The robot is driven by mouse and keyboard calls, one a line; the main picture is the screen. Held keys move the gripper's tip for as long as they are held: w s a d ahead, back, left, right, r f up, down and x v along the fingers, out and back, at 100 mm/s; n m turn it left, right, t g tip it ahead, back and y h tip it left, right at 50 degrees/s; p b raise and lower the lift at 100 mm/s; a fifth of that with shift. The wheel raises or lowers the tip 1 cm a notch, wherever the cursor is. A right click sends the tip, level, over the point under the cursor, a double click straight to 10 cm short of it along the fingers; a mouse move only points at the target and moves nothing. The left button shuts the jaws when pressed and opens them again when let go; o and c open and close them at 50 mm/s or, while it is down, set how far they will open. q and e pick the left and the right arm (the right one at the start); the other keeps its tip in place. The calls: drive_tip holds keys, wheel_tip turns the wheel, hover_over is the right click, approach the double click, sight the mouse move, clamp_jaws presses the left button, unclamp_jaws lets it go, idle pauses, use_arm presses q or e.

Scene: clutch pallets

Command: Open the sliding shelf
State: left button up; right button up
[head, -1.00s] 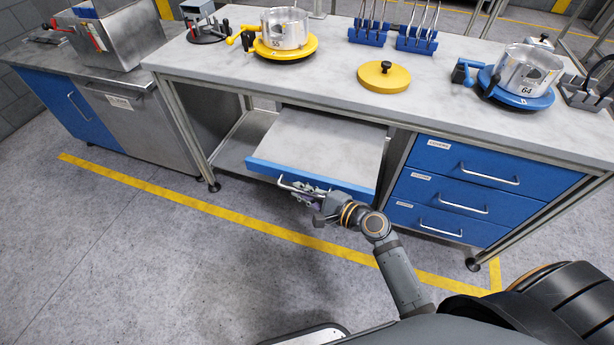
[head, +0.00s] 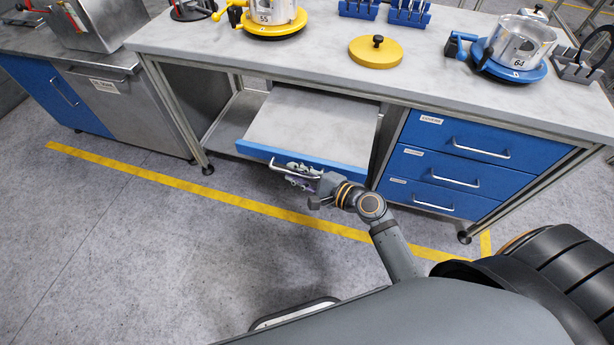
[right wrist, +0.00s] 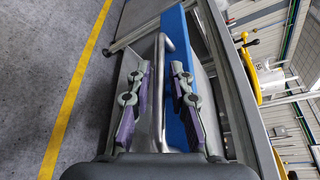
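The sliding shelf (head: 312,128) is a grey board with a blue front under the workbench, and it stands out past the bench frame. Its metal bar handle (head: 284,168) is on the blue front. My right gripper (head: 300,172) is at this handle. In the right wrist view, the handle bar (right wrist: 158,95) runs between the two fingers of my right gripper (right wrist: 157,95), with gaps visible on both sides. The fingers are open around the bar. The blue shelf front (right wrist: 176,110) shows behind the right finger. My left gripper is not in view.
A blue drawer unit (head: 455,170) stands right of the shelf under the workbench (head: 310,50). A yellow lid (head: 376,54) and a blue fixture (head: 500,68) are on top. A grey cabinet (head: 125,110) is at left. The floor in front is clear, with a yellow line (head: 180,184).

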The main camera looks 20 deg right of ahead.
drive_tip(key=v, duration=1.1)
drive_tip(key=shift+s, duration=0.2)
drive_tip(key=shift+d, duration=0.1)
drive_tip(key=d+f+n+g+h+p, duration=0.2)
drive_tip(key=d+f+n+h+p, duration=0.3)
drive_tip(key=d+f, duration=0.85)
drive_tip(key=s+d+f+n+g+h, duration=0.25)
drive_tip(key=s+f, duration=0.45)
drive_tip(key=f, duration=0.6)
drive_tip(key=s+a+f+n+g+h+p, duration=0.1)
drive_tip(key=s+f+n, duration=0.4)
drive_tip(key=s, duration=0.5)
drive_tip(key=s+a+f+n+g+h+p, duration=0.1)
drive_tip(key=s+a+f+n+g+p, duration=0.2)
drive_tip(key=s+f, duration=0.5)
drive_tip(key=s+a+n+g, duration=0.1)
drive_tip(key=s+n+g, duration=0.1)
drive_tip(key=s, duration=0.1)
drive_tip(key=shift+s+a+f+g+h, duration=0.2)
drive_tip(key=shift+s+g+h, duration=0.05)
drive_tip(key=shift+g+h, duration=0.1)
